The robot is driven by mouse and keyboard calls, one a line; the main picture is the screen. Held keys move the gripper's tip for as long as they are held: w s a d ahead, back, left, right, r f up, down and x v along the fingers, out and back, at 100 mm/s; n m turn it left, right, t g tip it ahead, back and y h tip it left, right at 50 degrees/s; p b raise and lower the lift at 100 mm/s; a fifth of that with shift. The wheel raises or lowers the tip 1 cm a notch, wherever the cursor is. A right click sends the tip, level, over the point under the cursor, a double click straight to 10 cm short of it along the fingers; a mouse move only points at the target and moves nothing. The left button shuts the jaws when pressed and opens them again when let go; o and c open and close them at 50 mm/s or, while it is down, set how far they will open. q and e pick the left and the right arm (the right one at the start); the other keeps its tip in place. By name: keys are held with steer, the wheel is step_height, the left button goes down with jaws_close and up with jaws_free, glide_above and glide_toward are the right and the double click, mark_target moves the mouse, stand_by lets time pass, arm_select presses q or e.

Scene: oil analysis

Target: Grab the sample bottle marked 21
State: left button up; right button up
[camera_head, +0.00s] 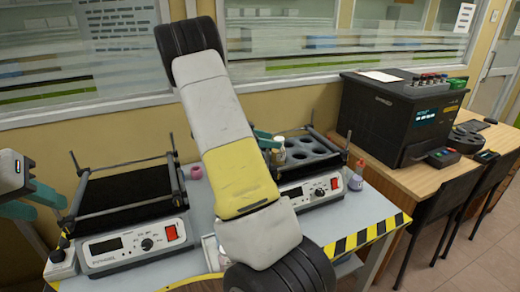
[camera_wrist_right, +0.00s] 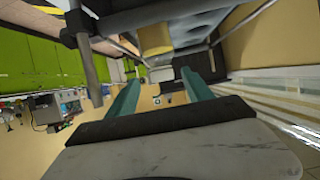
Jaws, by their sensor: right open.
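A small white and yellow bottle (camera_head: 278,152) stands at the left edge of the right shaker's holed rack (camera_head: 322,160), partly hidden by my right gripper. Its marking is too small to read, so I cannot tell whether it is 21. My right gripper (camera_wrist_right: 160,90) is open, with its teal fingers apart and nothing seen held between them. In the head view my right arm hides part of it, and a teal fingertip (camera_head: 266,140) shows close to the bottle. My left gripper (camera_head: 36,203) is at the left edge, its teal fingers apart and no object visible between them.
A left shaker (camera_head: 135,246) with an empty black platform stands on the table. A white bottle with a reddish cap (camera_head: 356,177) is right of the right shaker. A pink item (camera_head: 196,172) lies between the shakers. A black analyser (camera_head: 398,115) stands on the wooden desk at right.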

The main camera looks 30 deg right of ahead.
steer(key=x, duration=0.7)
steer(key=shift+w+d+f, duration=0.15)
steer(key=shift+d+f, duration=0.1)
jaws_close()
